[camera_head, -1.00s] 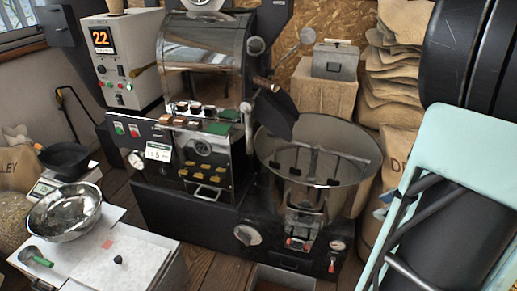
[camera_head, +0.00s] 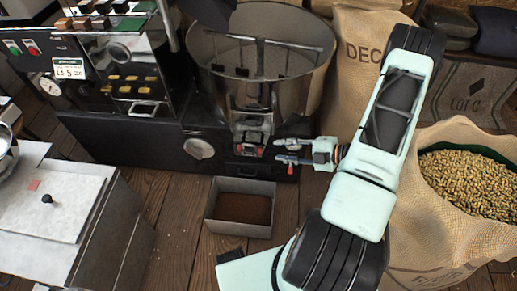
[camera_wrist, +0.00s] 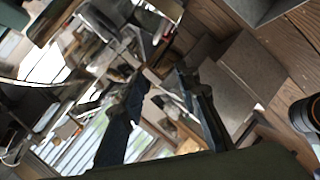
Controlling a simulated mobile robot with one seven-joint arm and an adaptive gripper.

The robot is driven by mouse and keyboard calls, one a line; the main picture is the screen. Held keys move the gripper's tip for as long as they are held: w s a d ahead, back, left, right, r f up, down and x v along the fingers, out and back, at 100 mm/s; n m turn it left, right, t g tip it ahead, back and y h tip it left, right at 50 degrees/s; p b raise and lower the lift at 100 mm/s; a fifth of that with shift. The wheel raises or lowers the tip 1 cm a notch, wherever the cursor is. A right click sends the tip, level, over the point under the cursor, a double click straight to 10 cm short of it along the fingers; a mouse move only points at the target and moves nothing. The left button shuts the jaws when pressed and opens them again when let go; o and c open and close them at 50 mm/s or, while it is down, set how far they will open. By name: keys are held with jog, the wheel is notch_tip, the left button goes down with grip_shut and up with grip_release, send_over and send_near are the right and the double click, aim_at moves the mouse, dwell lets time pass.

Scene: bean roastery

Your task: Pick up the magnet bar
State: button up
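I cannot pick out the magnet bar for certain in either view. My gripper (camera_head: 284,150) is right of the roaster's lower front in the head view, above the floor and beyond the grey box. Its two fingers point left and stand apart, with nothing seen between them. In the wrist view my gripper (camera_wrist: 160,90) also shows two dark fingers spread wide. Small red and metal parts (camera_head: 249,150) sit on the roaster's front just left of the fingertips; I cannot tell whether they touch.
A grey box (camera_head: 240,229) with brown grounds stands on the wooden floor. The round cooling pan (camera_head: 215,80) is above and behind. A white-topped cabinet (camera_head: 45,255) is at left. An open sack of beans (camera_head: 450,225) is at right. Bare floor (camera_head: 175,230) lies left of the box.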

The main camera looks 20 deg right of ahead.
aim_at(254, 146)
jog(key=shift+w+a+f+m+t+b, duration=0.3)
jog(key=shift+w+a+f+m+b, duration=0.3)
jog(key=shift+w+a+f, duration=0.75)
jog(key=shift+w+a+f+m+t+b, duration=0.3)
jog(key=shift+w+a+f+m+b, duration=0.25)
jog(key=shift+w+a+f, duration=0.8)
jog(key=shift+w+a+f+m+t+b, duration=0.4)
jog(key=shift+w+a+f+m, duration=0.5)
jog(key=shift+w, duration=0.9)
jog(key=shift+a+r, duration=0.2)
jog(key=shift+r, duration=0.1)
jog(key=shift+c, duration=0.2)
grip_shut()
